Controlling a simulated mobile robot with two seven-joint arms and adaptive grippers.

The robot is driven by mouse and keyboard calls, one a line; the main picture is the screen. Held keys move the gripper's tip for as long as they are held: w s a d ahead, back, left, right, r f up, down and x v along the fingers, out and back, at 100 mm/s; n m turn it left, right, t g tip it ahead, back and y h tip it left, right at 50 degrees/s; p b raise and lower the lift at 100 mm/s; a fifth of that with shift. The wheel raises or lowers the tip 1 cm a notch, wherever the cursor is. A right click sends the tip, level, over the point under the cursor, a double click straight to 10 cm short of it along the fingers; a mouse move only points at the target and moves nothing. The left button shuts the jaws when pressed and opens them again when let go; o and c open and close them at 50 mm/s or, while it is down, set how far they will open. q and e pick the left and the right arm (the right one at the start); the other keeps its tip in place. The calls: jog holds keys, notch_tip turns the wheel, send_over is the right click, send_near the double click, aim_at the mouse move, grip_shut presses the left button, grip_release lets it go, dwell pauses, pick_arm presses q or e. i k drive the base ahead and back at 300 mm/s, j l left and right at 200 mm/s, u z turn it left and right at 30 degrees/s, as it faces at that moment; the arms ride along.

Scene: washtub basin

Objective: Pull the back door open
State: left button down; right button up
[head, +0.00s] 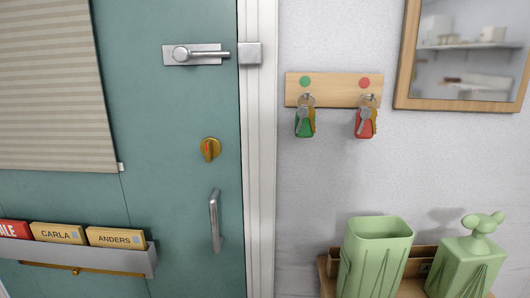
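The back door (170,120) is teal and fills the left of the head view; it looks closed against the white frame (259,160). A vertical silver pull handle (214,222) sits low near its right edge. Above the handle is a brass turn knob (210,149) with a reddish mark. Neither of my grippers is in view.
A key rack (333,88) with green and red keys hangs right of the frame, beside a mirror (465,50). Green containers (375,255) stand on a wooden shelf (415,285) at lower right. A letter holder (85,260) and a blind (50,85) are on the door.

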aim_at(100, 126)
jog(key=k+j+z, duration=0.1)
jog(key=z, duration=0.25)
jog(key=k+j+z, duration=0.15)
jog(key=j+z, duration=0.25)
jog(key=k+z, duration=0.15)
jog(key=z, duration=0.2)
